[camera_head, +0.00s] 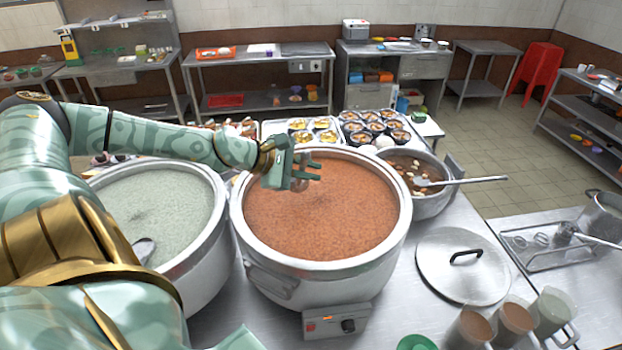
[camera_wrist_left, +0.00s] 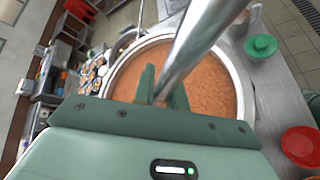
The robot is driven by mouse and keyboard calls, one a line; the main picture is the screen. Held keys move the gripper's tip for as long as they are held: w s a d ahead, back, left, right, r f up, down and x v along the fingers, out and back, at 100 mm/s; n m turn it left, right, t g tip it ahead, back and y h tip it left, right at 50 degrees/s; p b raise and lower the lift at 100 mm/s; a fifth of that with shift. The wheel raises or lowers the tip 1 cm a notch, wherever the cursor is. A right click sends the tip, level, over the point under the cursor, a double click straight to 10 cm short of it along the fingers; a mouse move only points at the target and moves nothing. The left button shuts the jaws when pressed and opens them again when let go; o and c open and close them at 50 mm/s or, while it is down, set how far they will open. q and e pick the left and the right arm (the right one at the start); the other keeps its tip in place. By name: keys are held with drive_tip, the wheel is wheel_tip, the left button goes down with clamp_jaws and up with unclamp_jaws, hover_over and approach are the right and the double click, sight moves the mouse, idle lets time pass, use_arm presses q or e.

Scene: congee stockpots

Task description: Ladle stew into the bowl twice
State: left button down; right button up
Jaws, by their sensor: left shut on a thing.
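A large pot (camera_head: 400,215) of orange-brown stew (camera_head: 320,210) stands mid-table; the stew also shows in the left wrist view (camera_wrist_left: 205,95). My left gripper (camera_head: 300,176) is over its far left part, shut on a metal rod (camera_wrist_left: 190,50) that looks like a ladle handle. The ladle's scoop cannot be made out. A smaller pot (camera_head: 432,207) of dark brown stew with pieces stands behind right, with another ladle (camera_head: 465,181) resting across it. Filled dark bowls (camera_head: 375,126) stand at the back; which bowl is meant is unclear. My right gripper is not seen.
A pot of pale congee (camera_head: 155,215) with a spoon-like scoop (camera_head: 143,249) stands left, partly behind my arm. A lid (camera_head: 462,265) and cups (camera_head: 512,322) lie to the right. A green lid-like item (camera_wrist_left: 261,46) and a red bowl (camera_wrist_left: 301,146) also show in the wrist view.

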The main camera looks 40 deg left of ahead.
use_arm(q)
wheel_tip(320, 180, down, 6)
drive_tip(key=w+a+n+g+h+b, duration=0.1)
drive_tip(key=w+a+n+b, duration=0.1)
drive_tip(key=b, duration=1)
drive_tip(key=s+d+f+m+t+y+p, duration=0.1)
drive_tip(key=s+d+f+m+p, duration=0.2)
drive_tip(key=s+d+f+p, duration=0.2)
drive_tip(key=d+f+p, duration=0.1)
drive_tip(key=p, duration=0.1)
drive_tip(key=shift+s+d+f+t+y+p, duration=0.2)
drive_tip(key=shift+d+f+t+y+p, duration=0.1)
drive_tip(key=shift+t+p, duration=0.1)
drive_tip(key=shift+r, duration=0.1)
